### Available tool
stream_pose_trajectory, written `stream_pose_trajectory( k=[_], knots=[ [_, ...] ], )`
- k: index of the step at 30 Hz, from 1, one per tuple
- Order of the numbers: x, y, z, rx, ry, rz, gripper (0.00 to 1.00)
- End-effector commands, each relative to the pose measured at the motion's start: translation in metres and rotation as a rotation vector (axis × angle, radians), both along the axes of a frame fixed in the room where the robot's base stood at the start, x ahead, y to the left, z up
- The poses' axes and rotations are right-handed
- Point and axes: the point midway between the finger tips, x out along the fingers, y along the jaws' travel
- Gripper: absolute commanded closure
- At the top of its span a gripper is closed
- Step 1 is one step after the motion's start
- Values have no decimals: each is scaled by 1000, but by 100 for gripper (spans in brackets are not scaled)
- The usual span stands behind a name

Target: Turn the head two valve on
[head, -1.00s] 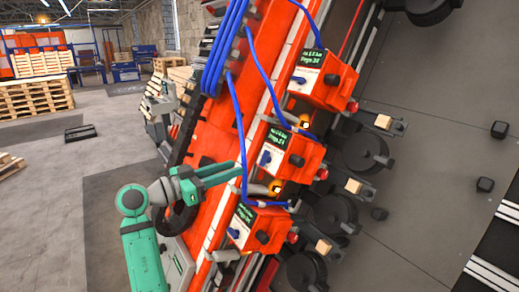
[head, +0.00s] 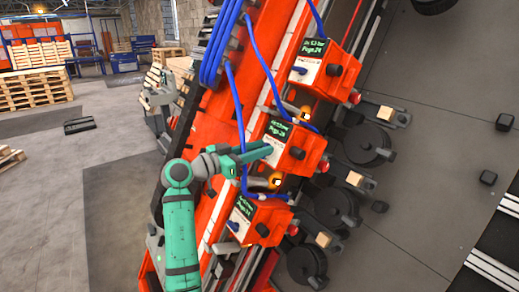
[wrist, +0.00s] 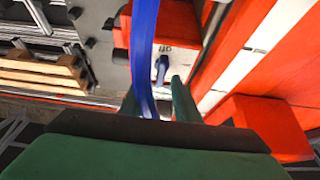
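Three orange control boxes sit in a slanting row in the head view: an upper one (head: 328,75), a middle one (head: 300,155) and a lower one (head: 268,222). Each has a small green-text screen and a white panel; the text is too small to read surely. My gripper (head: 266,151) is at the middle box's white panel, hiding its valve lever in the head view. In the wrist view a blue valve lever (wrist: 161,66) stands just beyond and between the open fingertips (wrist: 155,92), beside small dark lettering. Contact cannot be told.
A blue hose (wrist: 143,40) crosses close over the left finger in the wrist view. Hoses (head: 237,95) also loop around the boxes. Amber lamps (head: 305,112) and dark rollers (head: 362,146) are near. Pallets (head: 35,90) stand on open floor at left.

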Motion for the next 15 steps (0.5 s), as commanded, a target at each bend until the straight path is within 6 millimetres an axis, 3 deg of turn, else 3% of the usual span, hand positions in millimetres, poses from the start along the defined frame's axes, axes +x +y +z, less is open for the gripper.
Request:
stream_pose_trajectory(
  k=[8,12,15],
  knots=[
    [1,-2,0,0,0,0,71],
    [1,-2,0,0,0,-1,100],
    [1,-2,0,0,0,0,100]
  ],
)
